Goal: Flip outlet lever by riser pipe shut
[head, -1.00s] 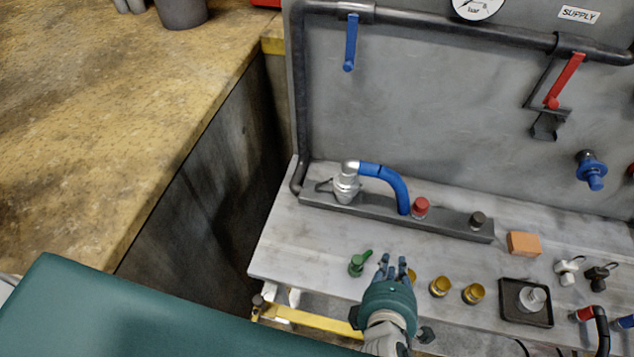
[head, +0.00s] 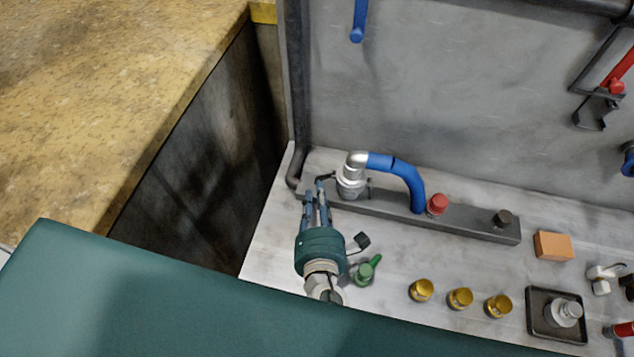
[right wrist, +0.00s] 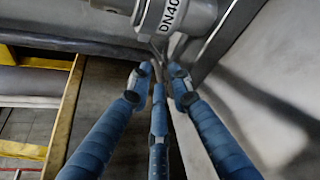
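The silver outlet coupling (head: 351,181) stands on the dark manifold bar, close to the dark riser pipe (head: 300,85), with a blue hose elbow on top. Its thin dark lever (head: 325,178) sticks out to the left, on the riser side. In the right wrist view, the coupling (right wrist: 180,14) carries a "DN40" label. My right gripper (head: 316,192) is beside the lever with narrow gaps between its blue fingers. In the right wrist view, its fingertips (right wrist: 161,76) lie just below the coupling, around or beside the lever; contact is unclear. My left gripper is not in view.
A green fitting (head: 366,271) lies right of my right gripper. Several brass caps (head: 460,299), an orange block (head: 553,246) and a black tray (head: 533,315) are further right. A red cap (head: 437,204) stands on the manifold. A blue lever (head: 358,20) hangs on the panel.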

